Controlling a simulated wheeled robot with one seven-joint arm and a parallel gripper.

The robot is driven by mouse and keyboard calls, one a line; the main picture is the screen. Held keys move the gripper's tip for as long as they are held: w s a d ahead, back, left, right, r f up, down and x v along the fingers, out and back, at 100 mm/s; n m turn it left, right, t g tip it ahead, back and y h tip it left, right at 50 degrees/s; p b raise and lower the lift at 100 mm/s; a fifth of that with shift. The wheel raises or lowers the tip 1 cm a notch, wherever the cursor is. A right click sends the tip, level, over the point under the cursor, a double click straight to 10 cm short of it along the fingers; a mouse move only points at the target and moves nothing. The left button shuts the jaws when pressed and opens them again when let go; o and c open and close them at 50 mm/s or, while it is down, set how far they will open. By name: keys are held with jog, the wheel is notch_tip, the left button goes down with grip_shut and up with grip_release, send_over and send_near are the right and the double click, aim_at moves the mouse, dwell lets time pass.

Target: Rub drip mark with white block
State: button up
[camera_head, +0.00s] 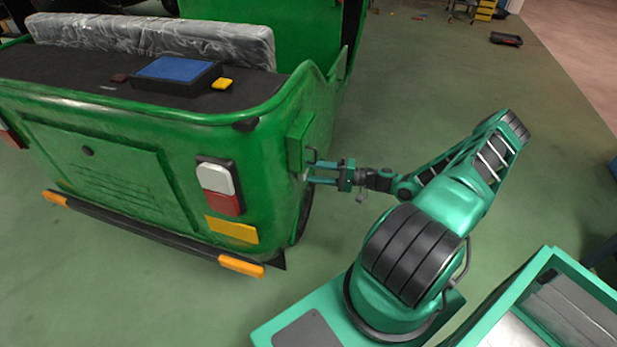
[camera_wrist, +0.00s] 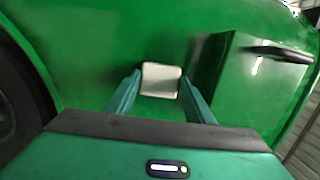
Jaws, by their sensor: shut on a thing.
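The white block (camera_wrist: 160,77) is pale and squarish and sits between my two fingertips in the wrist view. My gripper (camera_head: 312,173) is shut on it beside the green rickshaw's side panel (camera_wrist: 110,50). The block appears at or very close to the panel; I cannot tell whether it touches. In the head view the block is hidden by the rickshaw's rear corner. I cannot make out a clear drip mark; a darker patch shows on the panel just right of the block, and it may be shadow. The panel behind the block is hidden.
A green box (camera_wrist: 250,80) juts from the panel right of my gripper. A dark wheel (camera_wrist: 18,105) is at left. On the rickshaw's black deck lie a blue-lined tray (camera_head: 178,69) and a yellow block (camera_head: 222,84).

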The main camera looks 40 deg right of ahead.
jog(key=shift+w+d+r, duration=0.1)
jog(key=shift+w+d, duration=0.4)
jog(key=shift+w, duration=0.05)
jog(key=shift+s+d, duration=0.1)
jog(key=shift+s+a+v, duration=0.1)
jog(key=shift+v, duration=0.85)
jog(key=shift+s+a+v, duration=0.1)
jog(key=shift+s+v, duration=0.05)
jog(key=shift+v, duration=0.8)
jog(key=shift+s+a+v, duration=0.1)
jog(key=shift+a+v, duration=0.05)
jog(key=shift+v, duration=0.8)
jog(key=v, duration=0.3)
jog(key=shift+s+a, duration=0.1)
jog(key=shift+s, duration=0.05)
jog(key=shift+s+a, duration=0.1)
